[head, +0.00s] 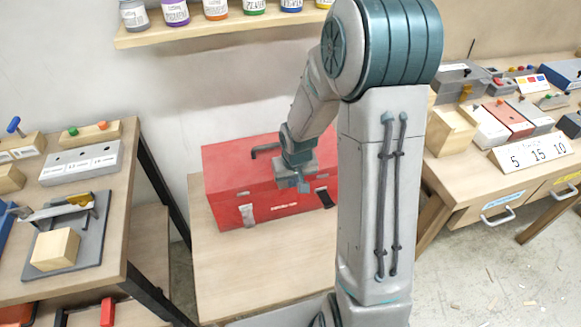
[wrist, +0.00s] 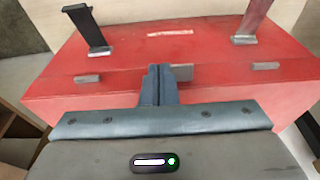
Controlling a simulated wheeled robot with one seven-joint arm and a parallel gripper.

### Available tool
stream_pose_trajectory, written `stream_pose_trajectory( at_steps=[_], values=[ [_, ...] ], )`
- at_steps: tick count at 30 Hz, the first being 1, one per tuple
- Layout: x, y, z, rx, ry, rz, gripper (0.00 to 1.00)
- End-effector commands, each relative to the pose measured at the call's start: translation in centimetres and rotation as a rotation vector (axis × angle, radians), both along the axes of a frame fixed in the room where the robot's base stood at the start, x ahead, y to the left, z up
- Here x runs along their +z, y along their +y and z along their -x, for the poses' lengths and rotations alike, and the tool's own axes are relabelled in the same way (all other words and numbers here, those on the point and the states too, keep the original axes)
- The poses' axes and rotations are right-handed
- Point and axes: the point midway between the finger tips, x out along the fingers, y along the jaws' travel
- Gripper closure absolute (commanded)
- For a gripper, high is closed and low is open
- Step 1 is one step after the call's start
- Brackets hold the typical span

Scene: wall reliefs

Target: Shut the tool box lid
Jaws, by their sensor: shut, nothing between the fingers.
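The red tool box (head: 228,185) stands on a low wooden table against the wall. Its lid (head: 225,158) lies down flat over the box, with a dark handle (head: 265,150) on top; I see no open gap, though my arm hides part of the right side. A light latch (head: 247,215) and a dark latch (head: 325,198) hang on the front face. My gripper (head: 303,187) is shut and empty, at the box's front upper edge. In the wrist view its fingers (wrist: 157,85) overlap the red box edge; whether they touch it I cannot tell.
The low table (head: 240,275) is bare in front of the box. A workbench (head: 110,190) with a wood block (head: 55,250) stands at the left, another bench (head: 470,190) with small devices at the right. A shelf (head: 220,30) with jars hangs above.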

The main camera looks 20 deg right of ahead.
Motion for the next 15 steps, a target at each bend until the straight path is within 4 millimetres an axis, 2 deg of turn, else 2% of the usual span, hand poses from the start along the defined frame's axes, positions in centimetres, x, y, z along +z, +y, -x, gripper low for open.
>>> stream_pose_trajectory(
  at_steps=[9,15],
  values=[
    [0.2,0.0,0.2,-0.001,0.006,0.000,1.00],
    [2.3,0.0,0.1,0.000,0.003,0.000,1.00]
  ],
)
